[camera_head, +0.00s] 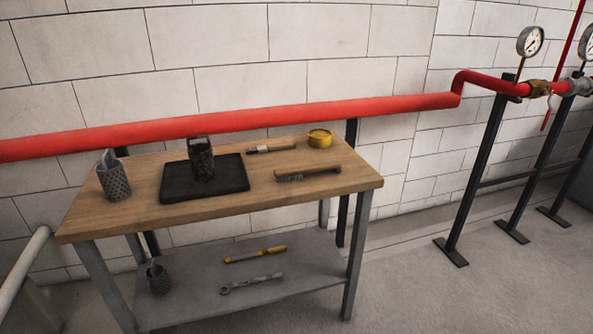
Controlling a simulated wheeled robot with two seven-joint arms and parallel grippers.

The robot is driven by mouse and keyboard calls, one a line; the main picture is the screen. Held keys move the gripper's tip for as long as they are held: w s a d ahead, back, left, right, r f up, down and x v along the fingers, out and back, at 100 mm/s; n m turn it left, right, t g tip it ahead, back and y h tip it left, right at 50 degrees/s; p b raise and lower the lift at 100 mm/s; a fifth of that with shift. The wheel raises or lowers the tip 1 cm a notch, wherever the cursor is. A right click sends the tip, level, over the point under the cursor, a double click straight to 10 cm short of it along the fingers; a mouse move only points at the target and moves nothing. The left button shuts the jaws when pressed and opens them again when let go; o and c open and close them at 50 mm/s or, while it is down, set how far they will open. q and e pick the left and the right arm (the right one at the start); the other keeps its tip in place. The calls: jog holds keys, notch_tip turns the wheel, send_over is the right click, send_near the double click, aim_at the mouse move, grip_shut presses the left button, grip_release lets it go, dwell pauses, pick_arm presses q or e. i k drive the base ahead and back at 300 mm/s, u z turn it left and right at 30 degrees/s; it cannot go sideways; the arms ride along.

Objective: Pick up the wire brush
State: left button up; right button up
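A wire brush (308,174) with a wooden handle and dark bristles at its left end lies on the right part of the wooden workbench top (226,213), near the front right. A smaller tool with a wooden handle (271,148), perhaps a paint brush, lies behind it to the left. Neither of my grippers shows in the head view, and nothing touches the wire brush.
A black tray (174,182) with a dark perforated holder (201,160) is left of the brush. A mesh cup (114,182) stands further left, a yellow tin (319,139) behind. Tools lie on the lower shelf (300,259). A red pipe (270,117) runs behind the bench.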

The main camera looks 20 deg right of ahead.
aim_at(295, 172)
jog(key=z, duration=1.85)
jog(key=i, duration=2.5)
jog(key=u, duration=3)
